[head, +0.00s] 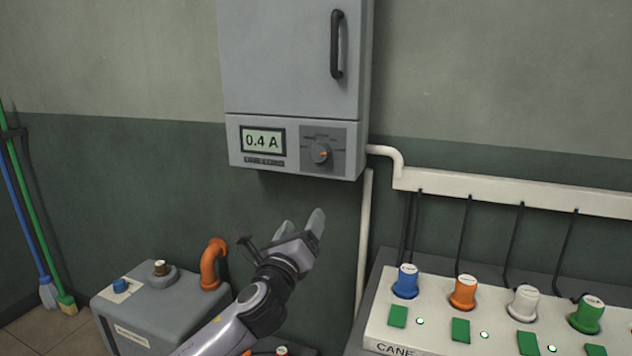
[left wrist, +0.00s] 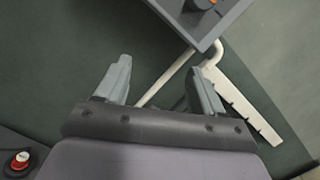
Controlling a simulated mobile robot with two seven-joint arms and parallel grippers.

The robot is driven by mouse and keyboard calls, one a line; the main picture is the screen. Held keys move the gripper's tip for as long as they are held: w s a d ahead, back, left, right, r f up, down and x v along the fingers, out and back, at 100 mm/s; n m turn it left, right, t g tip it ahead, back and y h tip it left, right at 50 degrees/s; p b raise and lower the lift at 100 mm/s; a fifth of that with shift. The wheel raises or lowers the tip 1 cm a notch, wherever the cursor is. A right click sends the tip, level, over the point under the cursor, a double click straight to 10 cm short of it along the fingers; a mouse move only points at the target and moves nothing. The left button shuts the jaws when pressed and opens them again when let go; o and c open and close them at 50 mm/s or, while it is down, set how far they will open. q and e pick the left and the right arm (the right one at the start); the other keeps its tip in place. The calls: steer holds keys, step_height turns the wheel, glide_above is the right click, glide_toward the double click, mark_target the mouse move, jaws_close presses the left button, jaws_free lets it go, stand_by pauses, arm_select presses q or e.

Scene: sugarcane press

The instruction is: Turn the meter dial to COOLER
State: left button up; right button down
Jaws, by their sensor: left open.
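The meter dial (head: 321,152) is a round grey knob with an orange pointer, on a dark plate at the lower right of the grey wall cabinet. The lettering around it is too small to read. The display (head: 263,141) left of it reads 0.4 A. My left gripper (head: 302,226) is open and empty, below the cabinet and apart from the dial. In the left wrist view the two fingers (left wrist: 160,85) stand apart, and the dial (left wrist: 203,3) shows partly at the top edge. My right gripper is not in view.
A control panel (head: 470,342) with several coloured knobs stands at the lower right. A white conduit (head: 500,192) runs along the wall above it. A grey tank (head: 165,310) with an orange pipe (head: 212,262) is at the lower left. The wall between gripper and cabinet is clear.

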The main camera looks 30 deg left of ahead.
mark_target(318, 157)
arm_select(q)
steer(key=w+r+m+t, duration=0.1)
steer(key=w+r+m, duration=0.1)
steer(key=r, duration=0.1)
steer(key=w+a+r+m+t, duration=0.1)
steer(key=w+r+m, duration=0.1)
steer(key=r, duration=0.1)
steer(key=w+a+r+m+t+h, duration=0.1)
steer(key=w+r+m, duration=0.2)
steer(key=shift+a+r, duration=0.1)
steer(key=shift+r, duration=0.25)
steer(key=shift+x, duration=1.1)
steer(key=c, duration=1.1)
steer(key=shift+o, duration=0.2)
